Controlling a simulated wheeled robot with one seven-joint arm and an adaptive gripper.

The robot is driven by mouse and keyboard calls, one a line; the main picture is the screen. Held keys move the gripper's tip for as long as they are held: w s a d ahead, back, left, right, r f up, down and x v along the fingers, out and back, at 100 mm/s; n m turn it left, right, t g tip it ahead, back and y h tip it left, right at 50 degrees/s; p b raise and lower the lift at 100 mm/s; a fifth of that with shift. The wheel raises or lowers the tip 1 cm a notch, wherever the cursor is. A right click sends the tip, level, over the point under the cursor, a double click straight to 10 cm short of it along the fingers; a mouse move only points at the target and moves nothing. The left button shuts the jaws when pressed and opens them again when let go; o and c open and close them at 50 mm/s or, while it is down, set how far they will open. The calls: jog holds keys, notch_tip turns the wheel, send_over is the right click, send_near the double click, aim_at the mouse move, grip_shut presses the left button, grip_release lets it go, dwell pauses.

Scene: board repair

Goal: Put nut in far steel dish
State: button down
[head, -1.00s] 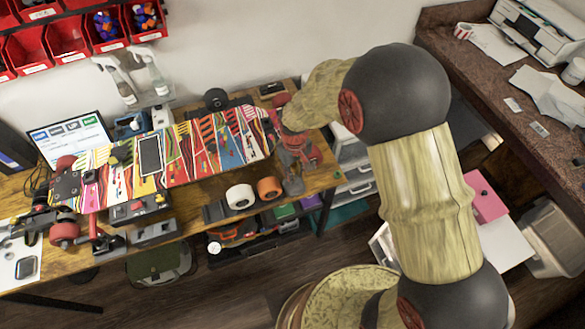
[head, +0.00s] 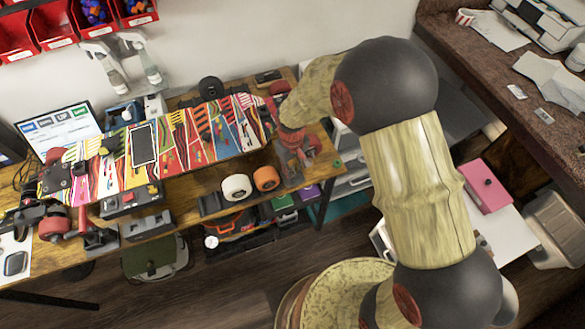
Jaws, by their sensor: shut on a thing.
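My gripper (head: 293,148) points down over the right end of the workbench, beside the right end of the colourful skateboard deck. Its fingers are small in this view and partly lost against the clutter there. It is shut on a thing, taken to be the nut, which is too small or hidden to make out. I cannot pick out the far steel dish; my arm covers part of that area.
The skateboard deck (head: 182,144) fills much of the wooden workbench (head: 188,228). A white wheel (head: 236,187) and an orange wheel (head: 266,178) stand near the front edge. A laptop (head: 62,132) is at the left. A stone-topped counter (head: 490,75) runs along the right.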

jog(key=shift+f, duration=0.6)
dwell(0.9)
jog(key=c, duration=1.6)
grip_release()
jog(key=shift+c, duration=1.1)
jog(key=shift+r, duration=0.15)
notch_tip(320, 180, up, 7)
jog(key=p, duration=0.5)
jog(key=shift+r, duration=0.15)
